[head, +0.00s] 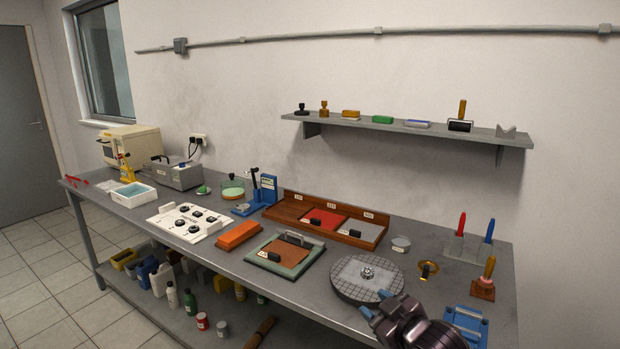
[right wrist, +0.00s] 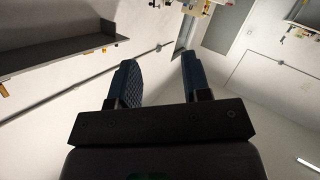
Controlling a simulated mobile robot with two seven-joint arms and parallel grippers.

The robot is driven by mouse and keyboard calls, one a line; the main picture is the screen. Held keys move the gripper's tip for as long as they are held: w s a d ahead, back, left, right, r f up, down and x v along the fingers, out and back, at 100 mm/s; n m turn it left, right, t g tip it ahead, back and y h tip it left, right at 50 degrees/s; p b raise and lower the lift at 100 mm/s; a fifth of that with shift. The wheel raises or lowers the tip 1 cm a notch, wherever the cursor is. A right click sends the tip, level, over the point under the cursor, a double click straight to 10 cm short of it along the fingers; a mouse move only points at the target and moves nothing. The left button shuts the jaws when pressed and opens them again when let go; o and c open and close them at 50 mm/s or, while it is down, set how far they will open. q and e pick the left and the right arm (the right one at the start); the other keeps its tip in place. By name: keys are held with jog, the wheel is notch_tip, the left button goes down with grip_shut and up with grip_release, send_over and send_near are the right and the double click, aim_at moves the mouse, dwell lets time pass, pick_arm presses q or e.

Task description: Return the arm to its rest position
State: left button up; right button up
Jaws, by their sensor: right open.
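My right gripper (head: 376,306) comes in at the bottom of the head view, at the front edge of the round gridded plate (head: 350,279) on the bench. I cannot tell whether it touches the plate or hangs above it. In the right wrist view its two blue fingers (right wrist: 160,82) stand apart with nothing between them. That view shows wall, the underside of a shelf and part of the room behind the fingers. My left gripper is in neither view.
The grey bench (head: 420,262) holds a blue fixture (head: 466,325), a wooden tray (head: 374,233), a green-framed board (head: 262,258), an orange block (head: 238,235) and a white panel (head: 170,232). A wall shelf (head: 350,121) hangs above. Bottles stand on the lower shelf.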

jog(key=s+d+f+m+h, duration=0.2)
jog(key=s+d+f+m, duration=0.1)
jog(key=s+f, duration=0.4)
jog(key=s+d+f+m+g+h, duration=0.1)
jog(key=s+d+f, duration=0.5)
jog(key=s, duration=0.6)
jog(key=s+d+f+m+h, duration=0.3)
jog(key=s+d+f+m, duration=0.1)
jog(key=s+f, duration=0.4)
jog(key=shift+s+d+f+m+g+h, duration=0.15)
jog(key=shift+s+d+m+g+h, duration=0.25)
jog(key=shift+s, duration=0.75)
